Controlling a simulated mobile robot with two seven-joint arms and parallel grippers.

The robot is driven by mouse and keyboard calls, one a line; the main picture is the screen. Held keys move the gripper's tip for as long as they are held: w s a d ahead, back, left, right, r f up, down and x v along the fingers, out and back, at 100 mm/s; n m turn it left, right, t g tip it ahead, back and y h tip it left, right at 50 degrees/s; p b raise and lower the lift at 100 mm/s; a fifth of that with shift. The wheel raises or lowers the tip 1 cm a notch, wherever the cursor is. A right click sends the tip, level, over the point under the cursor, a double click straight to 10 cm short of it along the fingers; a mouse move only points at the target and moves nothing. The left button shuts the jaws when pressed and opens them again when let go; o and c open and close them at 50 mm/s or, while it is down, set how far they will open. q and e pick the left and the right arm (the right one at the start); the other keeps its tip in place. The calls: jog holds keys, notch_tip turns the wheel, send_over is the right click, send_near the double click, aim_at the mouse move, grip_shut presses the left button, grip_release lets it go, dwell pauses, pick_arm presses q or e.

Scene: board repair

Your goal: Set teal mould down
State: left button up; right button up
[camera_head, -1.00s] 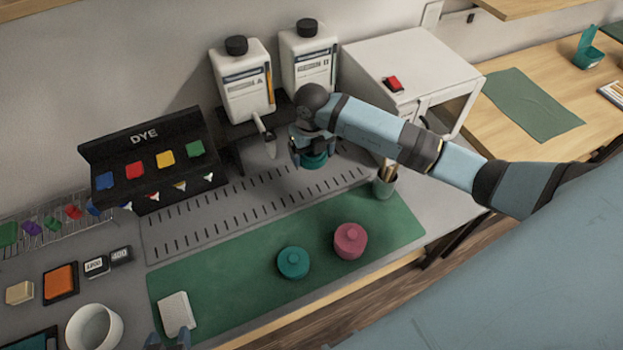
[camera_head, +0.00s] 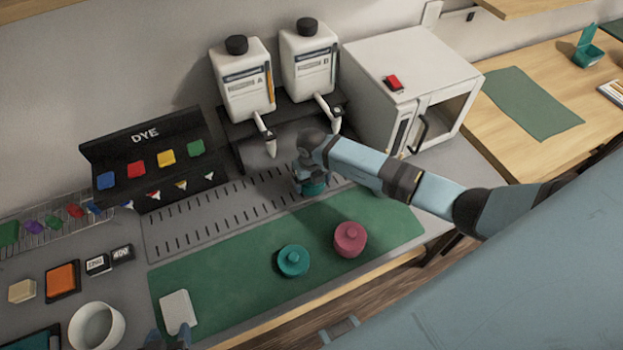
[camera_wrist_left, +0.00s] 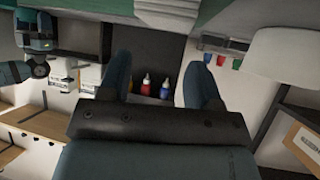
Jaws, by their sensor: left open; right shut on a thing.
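My right gripper (camera_head: 309,180) is shut on a teal mould (camera_head: 315,189), partly hidden by the fingers. It is low over the grey slotted plate, near the far edge of the green mat (camera_head: 230,275). I cannot tell whether the mould touches the surface. A second teal round piece with a knob (camera_head: 293,261) sits on the mat, next to a pink one (camera_head: 350,240). My left gripper (camera_head: 168,339) shows at the bottom edge beside a white block (camera_head: 179,312). In the left wrist view its fingers (camera_wrist_left: 163,82) are apart with nothing between them.
Two white dispenser bottles (camera_head: 241,80) stand on a black stand behind the slotted plate (camera_head: 215,215). A white oven (camera_head: 410,75) is at right, a dye rack (camera_head: 150,160) at left. A white cup (camera_head: 97,328) is front left. The mat's middle is clear.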

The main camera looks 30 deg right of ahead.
pick_arm(q)
jog(key=shift+f, duration=0.15)
pick_arm(e)
jog(key=shift+f, duration=0.1)
jog(key=o, duration=0.8)
pick_arm(q)
jog(key=shift+r, duration=0.25)
pick_arm(e)
jog(key=shift+r, duration=0.25)
pick_arm(q)
jog(key=shift+f, duration=0.35)
pick_arm(e)
notch_tip(320, 180, up, 12)
